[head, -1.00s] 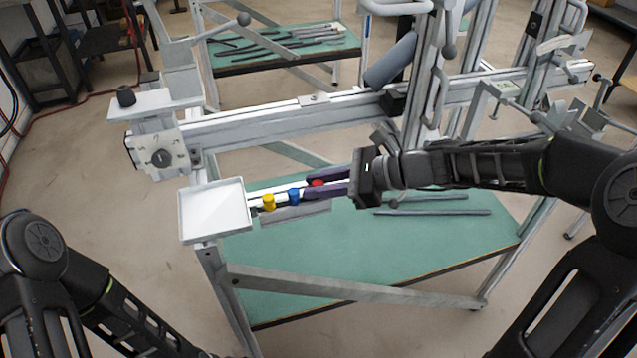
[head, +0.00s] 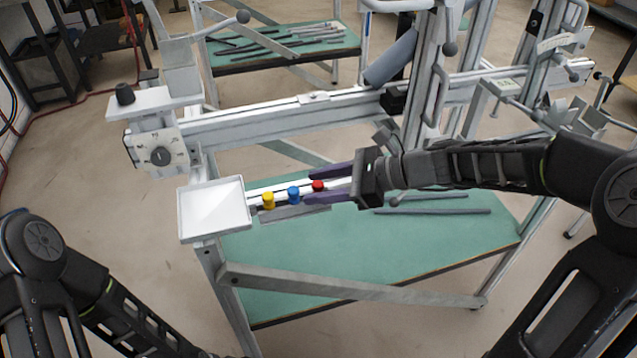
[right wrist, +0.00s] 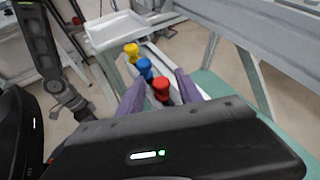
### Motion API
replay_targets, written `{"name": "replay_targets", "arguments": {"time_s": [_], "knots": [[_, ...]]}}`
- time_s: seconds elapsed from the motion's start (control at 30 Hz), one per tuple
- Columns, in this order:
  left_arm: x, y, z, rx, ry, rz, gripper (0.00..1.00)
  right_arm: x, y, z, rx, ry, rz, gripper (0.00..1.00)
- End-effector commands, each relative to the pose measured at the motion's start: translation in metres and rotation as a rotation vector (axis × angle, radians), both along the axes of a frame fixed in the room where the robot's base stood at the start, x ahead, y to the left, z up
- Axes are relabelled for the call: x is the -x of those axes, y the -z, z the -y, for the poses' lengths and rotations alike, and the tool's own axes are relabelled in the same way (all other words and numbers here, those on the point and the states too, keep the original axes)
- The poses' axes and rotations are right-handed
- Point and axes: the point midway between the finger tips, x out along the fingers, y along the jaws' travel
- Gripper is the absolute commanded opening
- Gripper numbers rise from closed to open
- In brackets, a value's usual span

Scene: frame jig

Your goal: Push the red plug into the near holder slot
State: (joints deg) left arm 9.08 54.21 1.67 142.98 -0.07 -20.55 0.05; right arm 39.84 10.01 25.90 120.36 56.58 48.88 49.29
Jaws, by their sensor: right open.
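The red plug (head: 318,186) stands upright on the narrow light holder rail (head: 335,183), at the right end of a row with the blue plug (head: 293,194) and the yellow plug (head: 268,201). My right gripper (head: 307,186) is open, its purple fingers on either side of the red plug with gaps showing. In the right wrist view the red plug (right wrist: 162,90) stands between the spread fingers. How deep it sits in its slot is hidden. My left arm shows at the lower left of the head view; its fingers cannot be made out.
A white tray (head: 213,208) adjoins the rail's left end. A long metal beam (head: 260,125) runs behind the plugs. A green shelf (head: 330,260) lies below, with dark rods (head: 432,211) at its right.

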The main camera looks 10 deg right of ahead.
Motion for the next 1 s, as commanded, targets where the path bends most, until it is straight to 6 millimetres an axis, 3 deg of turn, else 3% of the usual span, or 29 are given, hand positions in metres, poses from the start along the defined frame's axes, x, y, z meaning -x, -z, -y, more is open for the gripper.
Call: {"name": "replay_targets", "arguments": {"time_s": [0.5, 1.0], "knots": [[0.0, -0.001, 0.0, 0.0, 0.0, 0.0, 0.36, 0.026, -0.032, 0.059, 0.001, 0.008, 0.004, 0.46], [0.0, -0.002, 0.0, 0.0, 0.0, 0.0, 0.36, 0.027, -0.033, 0.06, 0.0, 0.008, 0.003, 0.46]]}}
